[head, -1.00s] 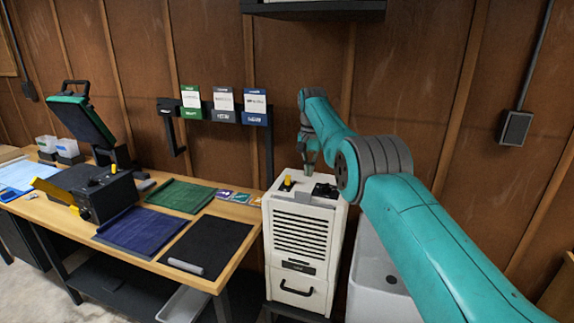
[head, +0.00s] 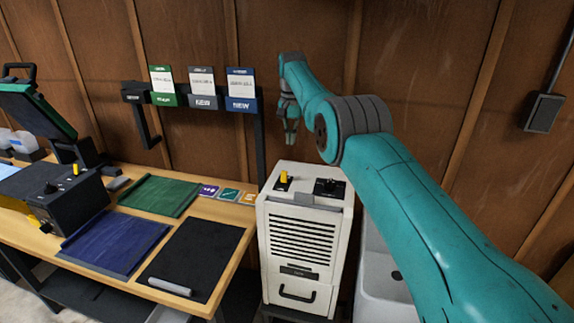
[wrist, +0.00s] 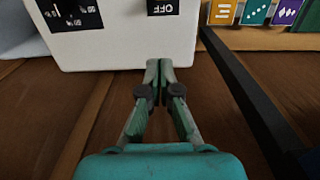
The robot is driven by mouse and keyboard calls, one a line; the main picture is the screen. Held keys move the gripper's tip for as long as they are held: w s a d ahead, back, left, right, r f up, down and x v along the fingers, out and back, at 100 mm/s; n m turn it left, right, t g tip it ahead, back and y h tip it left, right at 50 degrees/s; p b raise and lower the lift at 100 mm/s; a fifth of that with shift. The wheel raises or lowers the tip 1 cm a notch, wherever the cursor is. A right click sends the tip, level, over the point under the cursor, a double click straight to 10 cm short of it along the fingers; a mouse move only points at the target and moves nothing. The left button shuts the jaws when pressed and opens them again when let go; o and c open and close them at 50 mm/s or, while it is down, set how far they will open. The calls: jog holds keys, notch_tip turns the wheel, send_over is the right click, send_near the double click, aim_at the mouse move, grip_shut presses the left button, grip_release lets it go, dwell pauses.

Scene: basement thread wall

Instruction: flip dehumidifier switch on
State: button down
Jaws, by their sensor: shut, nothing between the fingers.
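The white dehumidifier (head: 300,262) stands at the right end of the workbench, with louvres and a handle on its front. A small yellow switch (head: 284,178) stands on the left of its top. I cannot tell its setting. My gripper (head: 291,136) is shut and empty, above the back of the dehumidifier's top and apart from it. In the wrist view the gripper tips (wrist: 158,66) lie by the edge of the white top (wrist: 115,45). A black OFF label (wrist: 163,8) shows there; the switch itself is out of that view.
A black dial plate (head: 328,188) sits on the top's right. The workbench (head: 225,208) at left holds a green mat (head: 160,195), a blue mat (head: 113,242) and a black mat (head: 200,253). Three cards hang on a rack behind. A pale sink (head: 385,275) is at right.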

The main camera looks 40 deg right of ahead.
aim_at(290, 172)
notch_tip(290, 172, down, 10)
jog(key=shift+s+a+r, duration=0.35)
jog(key=shift+s+a, duration=0.25)
jog(key=shift+a, duration=0.2)
jog(key=shift+s+a+r, duration=0.35)
jog(key=shift+s+a, duration=0.2)
jog(key=shift+a, duration=0.2)
jog(key=shift+w+h, duration=0.1)
jog(key=shift+h, duration=0.2)
